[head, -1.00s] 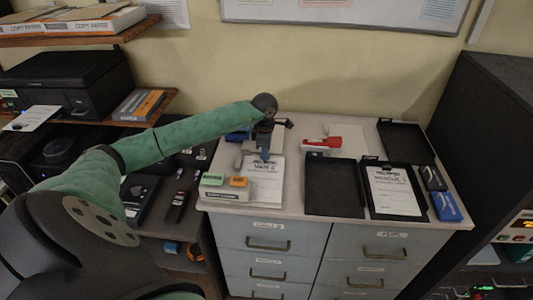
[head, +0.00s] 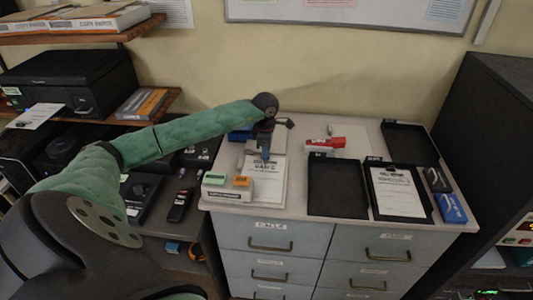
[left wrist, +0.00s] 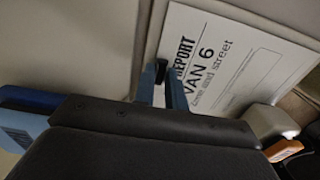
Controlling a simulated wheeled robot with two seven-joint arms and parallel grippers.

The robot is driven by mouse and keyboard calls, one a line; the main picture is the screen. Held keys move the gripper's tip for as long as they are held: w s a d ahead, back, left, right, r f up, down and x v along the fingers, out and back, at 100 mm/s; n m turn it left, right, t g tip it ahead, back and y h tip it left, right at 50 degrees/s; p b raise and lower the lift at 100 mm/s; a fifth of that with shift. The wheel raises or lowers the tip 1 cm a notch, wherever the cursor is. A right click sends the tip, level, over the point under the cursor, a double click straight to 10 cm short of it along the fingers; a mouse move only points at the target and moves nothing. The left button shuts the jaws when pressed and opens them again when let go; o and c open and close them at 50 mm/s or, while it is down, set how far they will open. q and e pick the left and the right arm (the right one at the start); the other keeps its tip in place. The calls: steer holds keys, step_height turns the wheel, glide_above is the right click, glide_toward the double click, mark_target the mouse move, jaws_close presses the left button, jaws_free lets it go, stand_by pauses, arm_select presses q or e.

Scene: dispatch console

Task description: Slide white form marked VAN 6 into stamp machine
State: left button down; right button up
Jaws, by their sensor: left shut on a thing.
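The white form marked VAN 6 (head: 264,184) lies on the left part of the cabinet top, its print facing up. In the left wrist view the form (left wrist: 222,62) shows "REPORT" and "VAN 6". My left gripper (head: 265,155) is at the form's far part, pointing down. Its blue fingers (left wrist: 160,76) are shut on the form near the word REPORT. The gripper body hides part of the sheet. I cannot tell for certain which object is the stamp machine; a grey piece shows beside and behind the gripper, partly hidden. My right gripper is out of view.
A pale box with green and orange blocks (head: 228,189) stands close left of the form. A black tray (head: 337,188) is to the right, then a tray holding another form (head: 397,192). A red and white item (head: 322,144) lies behind. A blue box (head: 451,208) is at the right edge.

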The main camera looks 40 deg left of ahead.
arm_select(q)
steer(key=shift+b, duration=0.4)
stand_by(0.8)
steer(key=c, duration=0.8)
jaws_free()
steer(key=shift+a, duration=0.1)
steer(key=shift+r, duration=0.1)
steer(key=shift+r+p, duration=0.65)
steer(key=shift+r, duration=2.75)
